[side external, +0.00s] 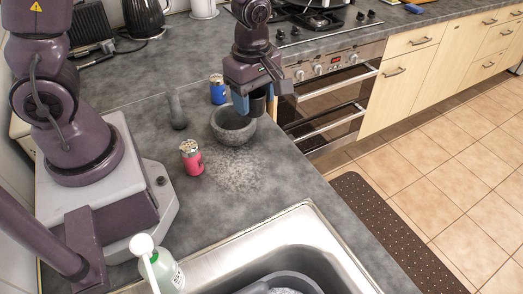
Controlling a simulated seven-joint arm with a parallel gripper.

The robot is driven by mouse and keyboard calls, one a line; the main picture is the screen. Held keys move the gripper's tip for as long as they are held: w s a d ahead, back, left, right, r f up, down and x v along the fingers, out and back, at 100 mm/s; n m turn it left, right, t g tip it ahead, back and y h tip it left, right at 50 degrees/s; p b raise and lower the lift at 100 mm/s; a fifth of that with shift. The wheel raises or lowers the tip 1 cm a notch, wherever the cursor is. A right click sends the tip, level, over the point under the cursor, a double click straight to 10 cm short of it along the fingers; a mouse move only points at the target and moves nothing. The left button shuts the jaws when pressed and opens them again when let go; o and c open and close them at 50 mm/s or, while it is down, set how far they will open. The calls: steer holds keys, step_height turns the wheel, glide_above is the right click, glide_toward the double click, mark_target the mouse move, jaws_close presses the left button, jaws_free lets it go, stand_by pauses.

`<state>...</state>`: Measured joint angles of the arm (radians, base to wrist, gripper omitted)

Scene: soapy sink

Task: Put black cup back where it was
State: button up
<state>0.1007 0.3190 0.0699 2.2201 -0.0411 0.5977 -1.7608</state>
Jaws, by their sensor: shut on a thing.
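My gripper (256,98) points down above the right edge of a round grey stone bowl (231,131) on the counter. It is shut on a dark thing, which looks like the black cup (258,107). The fingers and wrist hide part of it. The cup is beside or just over the bowl's rim; I cannot tell whether it touches the bowl or the counter.
A blue can (217,89) stands behind the bowl, and a dark grey cylinder (177,110) stands to its left. A red-pink can (191,158) is nearer. A pale speckled patch (236,172) marks the counter. The sink (310,222) and a soap bottle (163,270) are in front.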

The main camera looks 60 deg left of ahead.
steer(key=d+f+m, duration=0.2)
steer(key=d+f, duration=0.2)
steer(key=f, duration=0.3)
glide_above(265, 171)
step_height(265, 171, down, 4)
steer(key=shift+r, duration=0.1)
steer(key=shift+f, duration=2)
steer(key=o, duration=0.9)
steer(key=shift+f, duration=0.15)
